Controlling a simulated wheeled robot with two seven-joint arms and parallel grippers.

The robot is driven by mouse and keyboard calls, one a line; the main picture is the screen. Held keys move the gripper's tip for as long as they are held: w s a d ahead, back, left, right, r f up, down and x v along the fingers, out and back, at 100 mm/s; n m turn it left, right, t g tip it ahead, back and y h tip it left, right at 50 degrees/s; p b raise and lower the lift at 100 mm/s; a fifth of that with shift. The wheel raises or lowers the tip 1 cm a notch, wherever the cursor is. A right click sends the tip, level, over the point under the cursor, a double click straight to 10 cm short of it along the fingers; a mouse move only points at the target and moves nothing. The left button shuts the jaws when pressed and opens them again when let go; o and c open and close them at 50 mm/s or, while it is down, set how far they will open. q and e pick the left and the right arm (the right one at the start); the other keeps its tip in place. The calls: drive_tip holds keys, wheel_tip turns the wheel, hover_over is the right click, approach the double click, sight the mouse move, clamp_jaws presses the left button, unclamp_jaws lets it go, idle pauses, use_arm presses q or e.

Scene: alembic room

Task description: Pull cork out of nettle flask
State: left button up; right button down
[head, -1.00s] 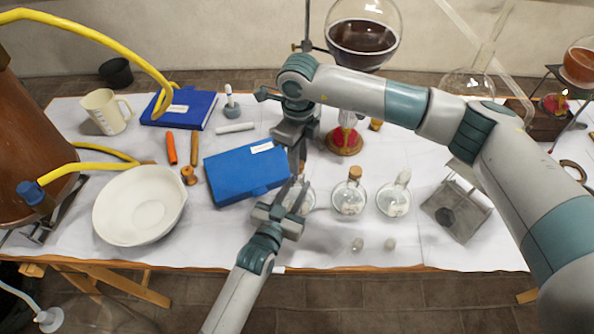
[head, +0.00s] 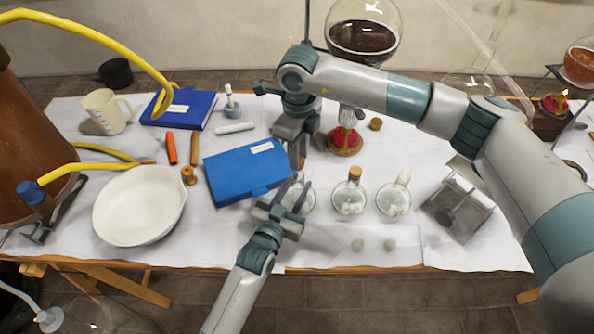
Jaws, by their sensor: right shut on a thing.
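Three small round flasks stand in a row on the white cloth. The left flask (head: 308,205) is partly hidden by my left gripper (head: 296,192), whose fingers are at its neck; whether they press on it I cannot tell. My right gripper (head: 297,158) points down just above that flask, shut on a small brown thing that looks like a cork, mostly hidden by the fingers. The middle flask (head: 350,204) has a brown cork (head: 355,173) in its neck. The right flask (head: 393,204) has a pale top. Labels are too small to read, so I cannot tell which is nettle.
A blue case (head: 240,175) lies close left of the grippers, with a white bowl (head: 138,212) beyond it. A metal stand (head: 460,212) is at right. Two small pale things (head: 357,245) lie near the front edge.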

use_arm(q)
drive_tip(key=shift+o, duration=1.3)
drive_tip(key=shift+f, duration=0.1)
drive_tip(key=shift+s, duration=0.1)
drive_tip(key=shift+s+a, duration=0.25)
drive_tip(key=shift+s, duration=0.15)
use_arm(e)
drive_tip(key=shift+f, duration=0.2)
wheel_tip(320, 180, down, 2)
drive_tip(key=b, duration=0.3)
drive_tip(key=shift+f, duration=0.2)
use_arm(q)
drive_tip(key=v, duration=1.1)
drive_tip(key=shift+r+p, duration=0.35)
drive_tip(key=shift+r, duration=0.05)
use_arm(e)
drive_tip(key=shift+r, duration=2)
